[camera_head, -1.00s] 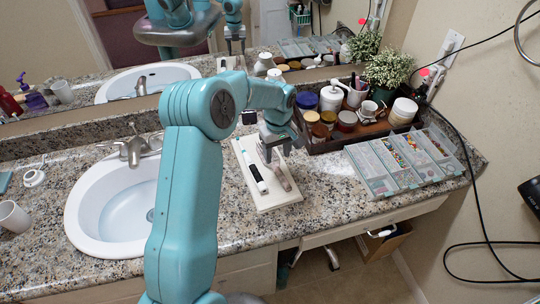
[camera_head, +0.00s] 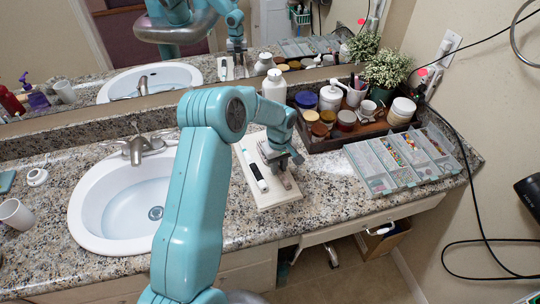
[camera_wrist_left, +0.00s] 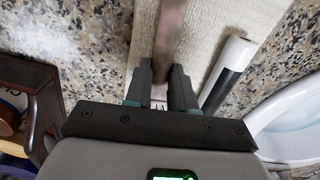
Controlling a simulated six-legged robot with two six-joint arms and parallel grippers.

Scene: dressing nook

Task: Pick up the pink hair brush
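The hair brush (camera_head: 288,181) lies on a pale rectangular board (camera_head: 272,205) on the granite counter. It looks a dull brownish pink, and its far part is hidden by my left gripper (camera_head: 280,163). In the left wrist view, the brush's handle (camera_wrist_left: 172,30) runs down between the two dark fingers of my left gripper (camera_wrist_left: 160,72). One finger is on each side, close to the handle. I cannot tell whether they press on it. The brush appears to rest on the board. My right gripper is not in view.
A white and black stick-shaped item (camera_head: 255,170) lies beside the brush on the board. A white bottle (camera_head: 274,87) and a dark tray (camera_head: 318,146) of jars stand behind. A compartment box (camera_head: 375,186) is right, a sink (camera_head: 95,190) left. The mirror runs behind the counter.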

